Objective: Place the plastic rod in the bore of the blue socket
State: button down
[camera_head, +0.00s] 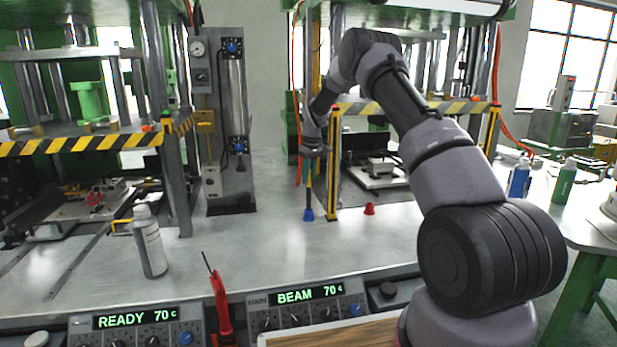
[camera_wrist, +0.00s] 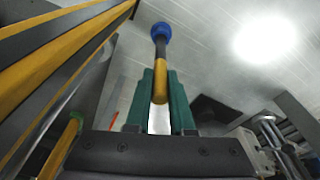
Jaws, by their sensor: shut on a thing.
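My gripper (camera_head: 309,163) points down over the bench and is shut on the plastic rod (camera_head: 308,193). In the wrist view the rod (camera_wrist: 160,78), yellow at its near end and dark farther along, lies between the green fingers of my gripper (camera_wrist: 162,90). The blue socket (camera_head: 308,215) stands on the bench directly below, and also shows in the wrist view (camera_wrist: 161,30) at the rod's far end. The rod looks upright and lined up with the socket, its lower end meeting the socket's top. I cannot tell how deep it sits in the bore, which is hidden.
A yellow-black press post (camera_head: 332,165) stands close right of the rod. A red socket (camera_head: 369,209) is on the bench farther right. A white bottle (camera_head: 150,242) and red-handled tool (camera_head: 221,300) are at left front. The bench between is clear.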

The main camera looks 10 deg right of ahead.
jog(key=c, duration=0.8)
grip_release()
jog(key=shift+f, duration=0.1)
notch_tip(320, 180, up, 12)
jog(key=s, duration=0.2)
jog(key=s+d+r+m+t, duration=0.1)
jog(key=s+r+m, duration=0.1)
jog(key=s+r, duration=0.75)
jog(key=s+d+r+m+t, duration=0.1)
jog(key=s+d+r+m, duration=0.1)
jog(key=s+r, duration=0.75)
jog(key=shift+s+d+f+m+t+y, duration=0.15)
jog(key=shift+s+m+t, duration=0.6)
jog(key=shift+s, duration=3.95)
jog(key=shift+s+d+f+m+t+y, duration=0.1)
jog(key=shift+s+f+m+t+y, duration=0.6)
jog(key=shift+s, duration=4)
jog(key=shift+s+d+r+m+t+h, duration=0.2)
jog(key=shift+s+m, duration=0.95)
jog(key=shift+s, duration=3.55)
